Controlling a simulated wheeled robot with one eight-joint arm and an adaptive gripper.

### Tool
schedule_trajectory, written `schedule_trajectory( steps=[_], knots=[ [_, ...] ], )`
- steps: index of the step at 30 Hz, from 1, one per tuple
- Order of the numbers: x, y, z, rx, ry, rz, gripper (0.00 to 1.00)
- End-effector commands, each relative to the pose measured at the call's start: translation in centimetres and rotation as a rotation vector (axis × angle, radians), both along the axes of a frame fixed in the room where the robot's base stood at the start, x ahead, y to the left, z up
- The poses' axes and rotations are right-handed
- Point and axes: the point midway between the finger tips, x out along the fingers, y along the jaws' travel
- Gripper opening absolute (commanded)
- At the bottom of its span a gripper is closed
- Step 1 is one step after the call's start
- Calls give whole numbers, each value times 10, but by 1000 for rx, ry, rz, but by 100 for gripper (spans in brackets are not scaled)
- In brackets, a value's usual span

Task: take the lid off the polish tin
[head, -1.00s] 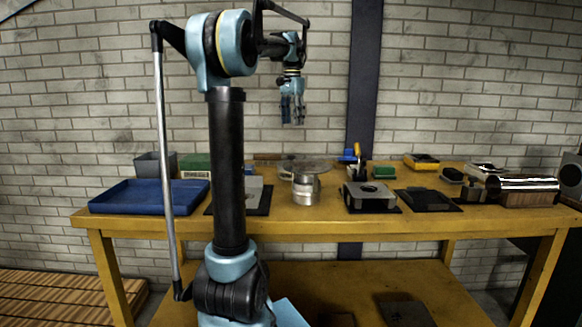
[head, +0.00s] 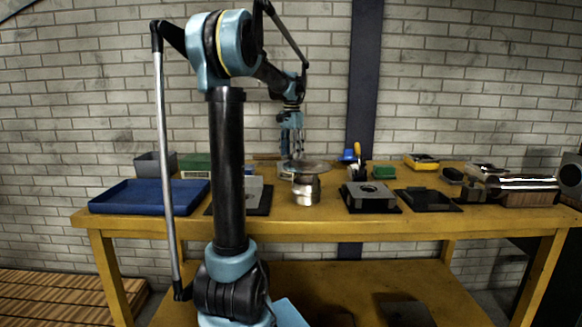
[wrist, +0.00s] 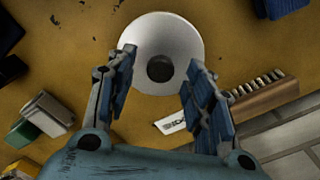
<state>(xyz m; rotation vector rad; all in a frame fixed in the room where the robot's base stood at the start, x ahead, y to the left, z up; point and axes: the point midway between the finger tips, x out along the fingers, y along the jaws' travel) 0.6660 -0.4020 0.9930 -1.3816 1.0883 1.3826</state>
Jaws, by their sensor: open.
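The polish tin (head: 306,190) appears to be the short silvery cylinder near the front edge of the yellow table in the head view. A wider pale grey disc (head: 312,166), which looks like its lid, shows at its top. In the wrist view a pale round disc (wrist: 185,37) with a dark round spot or knob (wrist: 160,68) at its middle lies between and beyond my fingers; the tin's body is not visible there. My gripper (head: 291,153) is open and empty, pointing down above the disc. Its fingers also show in the wrist view (wrist: 161,58), apart, with no clear contact.
A blue tray (head: 150,196) lies at the left. Dark plates and a grey block (head: 370,196) lie to the right of the tin. A brush (wrist: 264,96) and a small green-and-grey box (wrist: 46,113) lie near my fingers in the wrist view. A shiny pipe (head: 525,184) lies far right.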

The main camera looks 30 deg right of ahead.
Motion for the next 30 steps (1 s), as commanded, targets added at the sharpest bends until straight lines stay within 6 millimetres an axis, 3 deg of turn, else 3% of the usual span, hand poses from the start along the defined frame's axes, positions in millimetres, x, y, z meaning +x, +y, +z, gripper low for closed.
schedule_trajectory(
  steps=[6, 15, 17, 21, 30],
  knots=[
    [0, 1, -25, 0, 0, 0, 48],
    [0, 0, -29, 0, 0, -1, 48],
    [-1, 0, -29, 0, 0, -1, 37],
    [-1, 0, -29, 0, 0, -2, 5],
    [-1, -1, -29, 0, 0, -2, 3]
  ],
)
